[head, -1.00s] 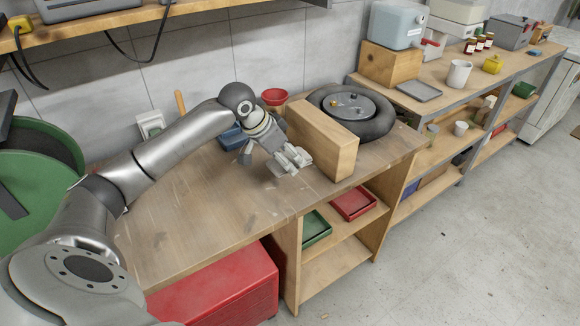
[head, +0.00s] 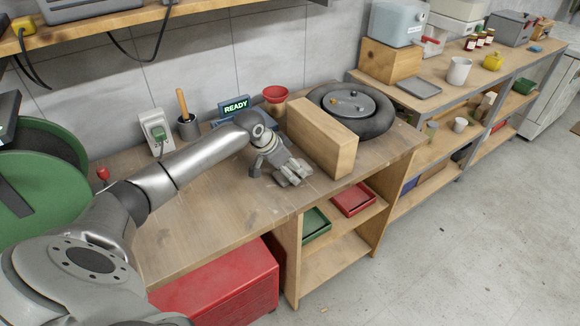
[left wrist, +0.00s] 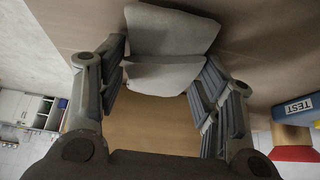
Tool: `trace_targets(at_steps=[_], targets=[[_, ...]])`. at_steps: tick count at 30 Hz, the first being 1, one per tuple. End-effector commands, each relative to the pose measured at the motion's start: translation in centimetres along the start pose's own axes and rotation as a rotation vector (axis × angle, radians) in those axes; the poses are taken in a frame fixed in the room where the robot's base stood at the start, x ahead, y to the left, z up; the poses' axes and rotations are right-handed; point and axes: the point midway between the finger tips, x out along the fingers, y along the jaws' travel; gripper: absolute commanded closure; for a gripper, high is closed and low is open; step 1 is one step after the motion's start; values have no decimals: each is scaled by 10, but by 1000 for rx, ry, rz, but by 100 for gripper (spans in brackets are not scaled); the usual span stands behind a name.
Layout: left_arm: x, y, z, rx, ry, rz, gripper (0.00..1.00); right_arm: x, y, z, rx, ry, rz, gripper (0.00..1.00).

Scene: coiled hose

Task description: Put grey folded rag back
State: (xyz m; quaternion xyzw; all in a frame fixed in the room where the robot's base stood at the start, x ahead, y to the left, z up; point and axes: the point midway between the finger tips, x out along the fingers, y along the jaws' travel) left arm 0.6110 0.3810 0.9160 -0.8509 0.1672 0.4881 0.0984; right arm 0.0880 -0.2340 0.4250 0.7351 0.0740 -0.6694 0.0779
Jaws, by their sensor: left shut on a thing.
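The grey folded rag (left wrist: 165,40) shows in the left wrist view between the fingers of my left gripper (left wrist: 163,85). The gripper is shut on it, with a finger on either side. In the head view, my left gripper (head: 286,174) is low over the wooden bench top (head: 215,205), just left of an upright wooden board (head: 318,138). The rag is hard to tell from the grey fingers there, and I cannot tell whether it touches the bench. My right gripper is not in view.
A black ring-shaped coil (head: 378,123) lies behind the board. A red funnel-like cup (head: 275,94), a blue READY display (head: 236,107) and a pot with a wooden handle (head: 187,126) stand at the back. The bench front left of the gripper is clear.

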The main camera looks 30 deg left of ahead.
Motion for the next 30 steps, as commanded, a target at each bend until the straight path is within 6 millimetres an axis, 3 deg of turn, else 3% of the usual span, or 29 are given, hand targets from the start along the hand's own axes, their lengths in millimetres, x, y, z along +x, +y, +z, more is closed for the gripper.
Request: trace_targets(at_steps=[3,4,9,21,26,30], targets=[[2,0,1,-1,0,0,59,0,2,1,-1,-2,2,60],[2,0,1,-1,0,0,37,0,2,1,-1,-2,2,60],[2,0,1,0,0,0,18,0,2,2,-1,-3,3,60],[-4,-1,0,0,1,-2,18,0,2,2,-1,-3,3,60],[-28,-2,0,1,2,-4,18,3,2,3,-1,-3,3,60],[-59,-2,0,3,0,-5,18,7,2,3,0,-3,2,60]])
